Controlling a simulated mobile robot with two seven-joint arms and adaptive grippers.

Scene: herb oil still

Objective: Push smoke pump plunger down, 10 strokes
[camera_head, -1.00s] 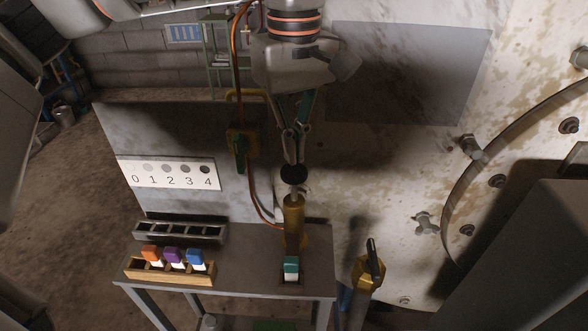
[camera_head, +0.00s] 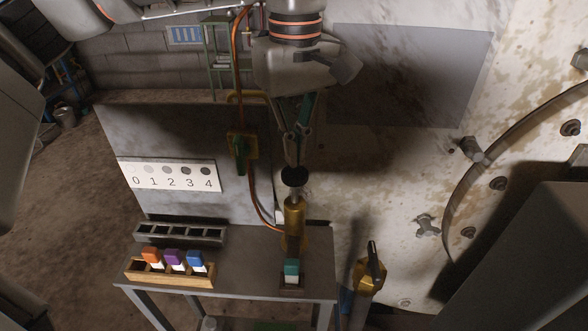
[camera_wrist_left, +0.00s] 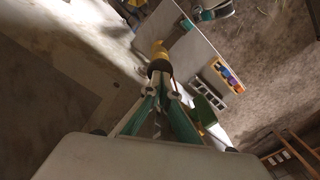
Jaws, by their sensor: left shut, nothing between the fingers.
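The smoke pump is a brass cylinder (camera_head: 294,216) standing upright on the small grey table. Its plunger has a black round knob (camera_head: 294,176) on top, with a short pale rod showing between knob and cylinder. My left gripper (camera_head: 297,162) comes down from above, shut and empty, its fingertips at or just above the knob; whether they touch is hard to tell. In the left wrist view the shut fingertips (camera_wrist_left: 163,88) sit over the dark knob (camera_wrist_left: 159,67), with yellow brass beyond. My right gripper is not clearly seen.
A teal-capped vial (camera_head: 291,270) stands in front of the pump. A wooden rack (camera_head: 170,279) with orange, purple and blue-capped vials and an empty grey rack (camera_head: 180,232) are at left.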

